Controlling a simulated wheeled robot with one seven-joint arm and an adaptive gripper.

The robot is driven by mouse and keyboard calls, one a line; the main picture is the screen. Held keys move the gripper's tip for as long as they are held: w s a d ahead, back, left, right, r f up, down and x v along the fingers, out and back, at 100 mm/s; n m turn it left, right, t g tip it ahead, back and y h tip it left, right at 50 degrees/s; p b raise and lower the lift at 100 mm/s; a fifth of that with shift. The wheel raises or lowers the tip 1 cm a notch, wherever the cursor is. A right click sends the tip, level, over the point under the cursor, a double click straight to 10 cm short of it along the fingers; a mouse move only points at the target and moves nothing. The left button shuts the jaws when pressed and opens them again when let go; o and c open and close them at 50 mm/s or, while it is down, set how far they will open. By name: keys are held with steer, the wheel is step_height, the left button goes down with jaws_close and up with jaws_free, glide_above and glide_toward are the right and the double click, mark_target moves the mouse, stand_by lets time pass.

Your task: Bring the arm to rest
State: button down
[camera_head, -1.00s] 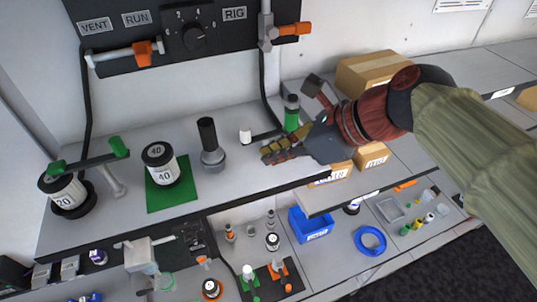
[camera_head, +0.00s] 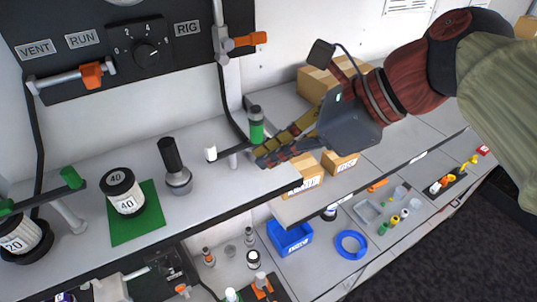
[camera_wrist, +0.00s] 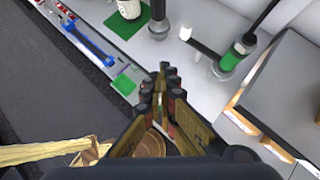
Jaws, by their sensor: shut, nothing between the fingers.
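My gripper (camera_head: 262,157) is shut and empty in the head view. It hangs over the right end of the grey bench top, just in front of the green-banded cylinder (camera_head: 256,124). In the wrist view its closed fingers (camera_wrist: 164,85) point away over the bench, and nothing is between them. The forearm reaches in from the upper right.
Cardboard boxes (camera_head: 303,177) stand below and behind the gripper. A black-handled fitting (camera_head: 173,163) and a canister marked 40 (camera_head: 123,192) on a green mat (camera_head: 150,227) stand to the left. A blue bin (camera_head: 290,238) and blue ring (camera_head: 351,244) lie on the lower shelf.

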steer(key=w+d+f+n+t+h+b, duration=0.1)
steer(key=d+f+n+h+b, duration=0.25)
steer(key=d+f+n, duration=0.55)
steer(key=d+f+n+t+h+b, duration=0.15)
steer(key=f+n+b, duration=0.25)
steer(key=f+n, duration=0.55)
steer(key=s+d+f+n+h+b, duration=0.1)
steer(key=d+f+b, duration=0.1)
steer(key=f+b, duration=0.5)
steer(key=s+d+f+n+h+b, duration=0.1)
steer(key=f+b, duration=0.6)
steer(key=f, duration=0.7)
steer(key=s+d+f+n+h+b, duration=0.1)
steer(key=s+d+f+b, duration=0.2)
steer(key=d+f+b, duration=0.2)
step_height(320, 180, down, 6)
steer(key=b, duration=0.3)
steer(key=shift+r+h, duration=0.15)
steer(key=shift+h, duration=0.15)
steer(key=c, duration=2.6)
jaws_free()
